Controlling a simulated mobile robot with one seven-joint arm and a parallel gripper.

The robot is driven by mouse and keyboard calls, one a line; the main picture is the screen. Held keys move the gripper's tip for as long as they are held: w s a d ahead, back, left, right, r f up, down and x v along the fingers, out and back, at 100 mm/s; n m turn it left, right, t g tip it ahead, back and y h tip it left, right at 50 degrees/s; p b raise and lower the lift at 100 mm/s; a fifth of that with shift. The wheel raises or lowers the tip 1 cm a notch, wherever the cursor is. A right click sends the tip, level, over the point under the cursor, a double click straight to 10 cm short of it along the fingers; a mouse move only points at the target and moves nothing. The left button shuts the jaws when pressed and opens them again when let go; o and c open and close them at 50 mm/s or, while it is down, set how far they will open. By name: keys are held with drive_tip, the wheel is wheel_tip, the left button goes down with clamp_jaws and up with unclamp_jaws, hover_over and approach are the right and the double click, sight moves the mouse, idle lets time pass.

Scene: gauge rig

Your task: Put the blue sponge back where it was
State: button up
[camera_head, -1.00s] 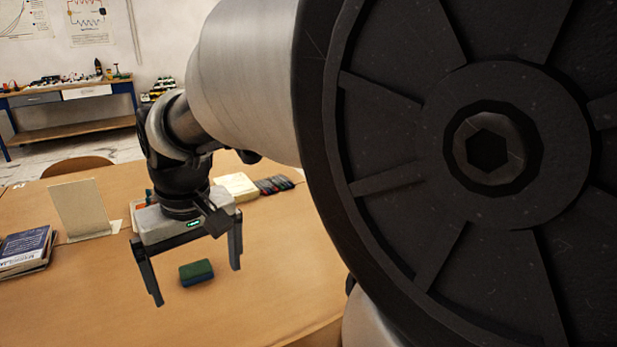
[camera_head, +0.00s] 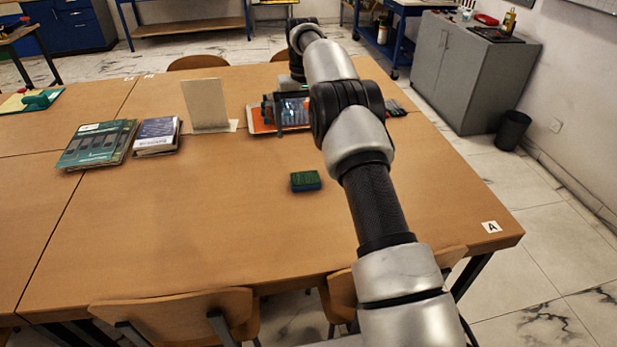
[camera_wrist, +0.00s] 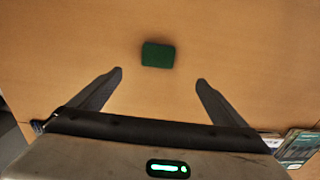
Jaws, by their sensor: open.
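The sponge (camera_head: 305,181) lies flat on the table, green on top with a blue lower layer on its side. In the wrist view the sponge (camera_wrist: 158,54) shows as a green block just past the fingertips, roughly centred between them. My gripper (camera_wrist: 159,76) is open and empty, its two fingers apart and not touching the sponge. In the head view my gripper is partly hidden by my arm near the back of the table, so its exact outline is hard to tell.
Books (camera_head: 97,143) and a smaller book (camera_head: 157,135) lie at left. An upright beige panel (camera_head: 207,105) stands behind. An orange-edged item (camera_head: 262,120) is beside my arm. The table (camera_head: 200,230) around the sponge is clear. A label A (camera_head: 490,227) marks the right corner.

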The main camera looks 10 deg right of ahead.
drive_tip(key=b, duration=0.3)
hover_over(306, 179)
drive_tip(key=f, duration=1.3)
drive_tip(key=shift+w+a+f, duration=0.1)
drive_tip(key=shift+w+a, duration=0.1)
drive_tip(key=shift+w, duration=0.05)
drive_tip(key=shift+s+d+f, duration=0.15)
drive_tip(key=shift+f, duration=2.55)
drive_tip(key=c, duration=1.2)
wheel_tip(306, 179, up, 10)
drive_tip(key=s+r+p, duration=0.4)
drive_tip(key=s, duration=0.5)
drive_tip(key=s+r+p, duration=0.4)
drive_tip(key=s+p, duration=0.1)
drive_tip(key=s, duration=0.4)
drive_tip(key=s+r+p, duration=0.4)
drive_tip(key=s+p, duration=0.1)
drive_tip(key=s, duration=0.4)
drive_tip(key=shift+r, duration=0.4)
